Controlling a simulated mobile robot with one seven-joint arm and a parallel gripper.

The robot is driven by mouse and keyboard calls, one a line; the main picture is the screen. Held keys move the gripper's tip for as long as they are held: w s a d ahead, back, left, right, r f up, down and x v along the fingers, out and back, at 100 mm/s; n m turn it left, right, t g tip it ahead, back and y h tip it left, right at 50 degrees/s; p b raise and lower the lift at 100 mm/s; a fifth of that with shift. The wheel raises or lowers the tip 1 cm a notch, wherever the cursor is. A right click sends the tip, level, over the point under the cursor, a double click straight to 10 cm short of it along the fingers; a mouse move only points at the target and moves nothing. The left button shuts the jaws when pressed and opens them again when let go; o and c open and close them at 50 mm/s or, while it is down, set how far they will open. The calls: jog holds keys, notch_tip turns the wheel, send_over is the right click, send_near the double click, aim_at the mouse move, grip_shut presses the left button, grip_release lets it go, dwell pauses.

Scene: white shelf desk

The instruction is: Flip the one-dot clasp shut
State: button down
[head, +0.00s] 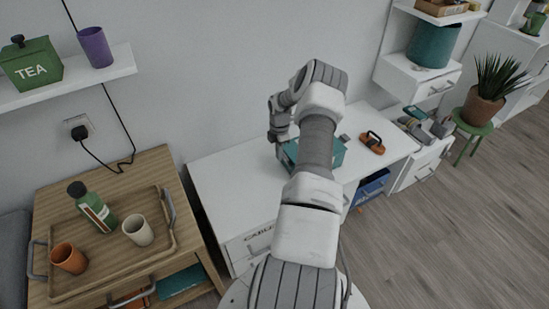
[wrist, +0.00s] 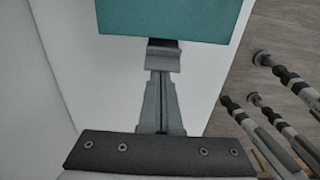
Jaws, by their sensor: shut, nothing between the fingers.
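A teal box (head: 336,153) stands on the white desk (head: 225,170), partly hidden behind my arm in the head view. In the wrist view the teal box (wrist: 175,20) fills the top of the picture. A small grey piece with a dark part above it (wrist: 162,56) sits at the box's lower edge; it looks like a clasp, but no dot marks show. My gripper (wrist: 160,74) is shut and empty, its fingertips right at this grey piece. I cannot tell whether they touch it. In the head view my fingers are too small to make out.
An orange-brown object (head: 371,143) lies on the desk to the right of the box. A blue bin (head: 372,188) is below the desktop. A wooden tray (head: 75,285) with a bottle and cups is at left. The desktop left of the box is clear.

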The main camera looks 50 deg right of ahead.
jog(key=shift+s+d+t+y+b, duration=0.2)
jog(key=shift+d+t+y+b, duration=0.1)
jog(key=shift+d+y+b, duration=0.4)
jog(key=shift+a+r+p, duration=0.2)
jog(key=shift+p, duration=0.15)
jog(key=shift+r, duration=0.1)
jog(key=shift+r+p, duration=0.3)
jog(key=shift+r, duration=0.4)
